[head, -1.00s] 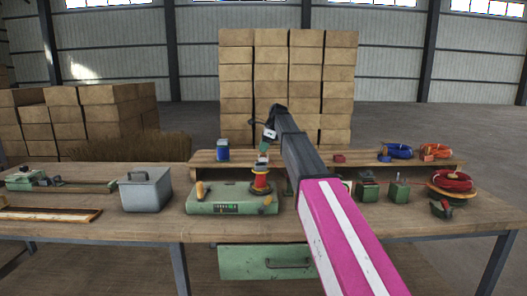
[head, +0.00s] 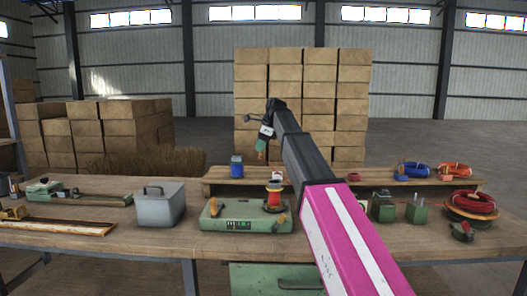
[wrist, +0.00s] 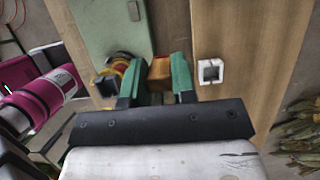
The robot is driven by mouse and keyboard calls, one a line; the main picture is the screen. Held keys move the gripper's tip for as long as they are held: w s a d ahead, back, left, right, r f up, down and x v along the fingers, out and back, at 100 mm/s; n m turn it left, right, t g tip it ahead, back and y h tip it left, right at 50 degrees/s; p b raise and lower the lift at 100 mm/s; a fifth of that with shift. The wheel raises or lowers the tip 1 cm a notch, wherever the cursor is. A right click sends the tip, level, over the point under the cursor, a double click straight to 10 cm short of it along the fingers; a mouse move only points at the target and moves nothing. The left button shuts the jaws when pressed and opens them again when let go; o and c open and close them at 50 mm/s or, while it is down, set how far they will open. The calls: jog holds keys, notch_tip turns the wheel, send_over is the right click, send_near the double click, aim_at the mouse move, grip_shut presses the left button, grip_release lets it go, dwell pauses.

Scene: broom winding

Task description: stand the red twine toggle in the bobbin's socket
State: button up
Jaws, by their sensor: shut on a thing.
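The bobbin (head: 273,195), a red and yellow spool, stands upright at the right end of a green case on the bench. My gripper (head: 261,148) is in the air above and behind it, slightly to its left. In the wrist view my gripper (wrist: 162,78) has its green fingers shut on an orange-brown block (wrist: 160,72), which I take to be the red twine toggle. The bobbin (wrist: 122,68) shows partly behind a finger there, apart from the held piece. Its socket cannot be made out.
The green case (head: 222,222) has an orange-handled tool on it. A raised shelf (head: 318,183) behind carries a blue jar (head: 237,167), a small red block (head: 353,177) and coiled cords. A grey box (head: 160,204) stands left. A white block with a dark centre (wrist: 210,71) shows in the wrist view.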

jog(key=shift+r, duration=0.25)
jog(key=s+d, duration=0.5)
jog(key=s, duration=0.8)
jog(key=shift+s+d, duration=0.2)
jog(key=shift+s, duration=0.2)
jog(key=shift+f, duration=0.1)
jog(key=shift+w+d+f, duration=0.15)
jog(key=shift+f, duration=0.45)
jog(key=shift+w+d+f, duration=0.1)
jog(key=shift+w+f, duration=0.1)
jog(key=shift+f, duration=0.4)
jog(key=shift+w+d+f, duration=0.15)
jog(key=shift+f, duration=0.45)
jog(key=shift+f, duration=0.15)
jog(key=shift+f, duration=0.45)
jog(key=shift+f, duration=1.65)
